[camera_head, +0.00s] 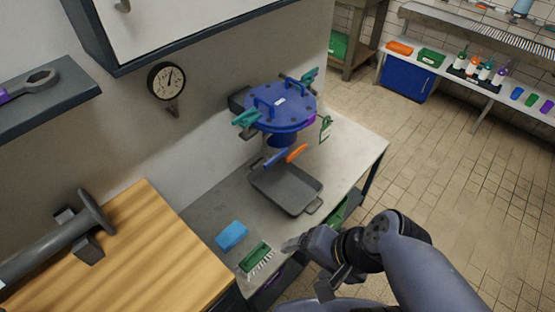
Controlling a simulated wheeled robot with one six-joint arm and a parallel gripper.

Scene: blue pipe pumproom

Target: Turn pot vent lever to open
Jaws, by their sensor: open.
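The blue pot (280,108) with a bolted round lid stands out from the wall above the back of the grey counter. Teal handles show at its left (246,118) and at its upper right (309,77). A purple part (312,118) and a hanging green tag (326,127) are on its right side. An orange lever-like piece (297,153) shows just below the pot. I cannot tell which of these is the vent lever, nor its setting. My gripper (306,266) is open and empty over the counter's front edge, well apart from the pot.
A grey tray (288,201) sits on the counter (206,213) below the pot. A blue sponge (232,235) and a green brush (256,256) lie nearer me. A wooden worktop (150,250) is at left, and a cabinet (190,25) overhangs. The tiled floor at right is clear.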

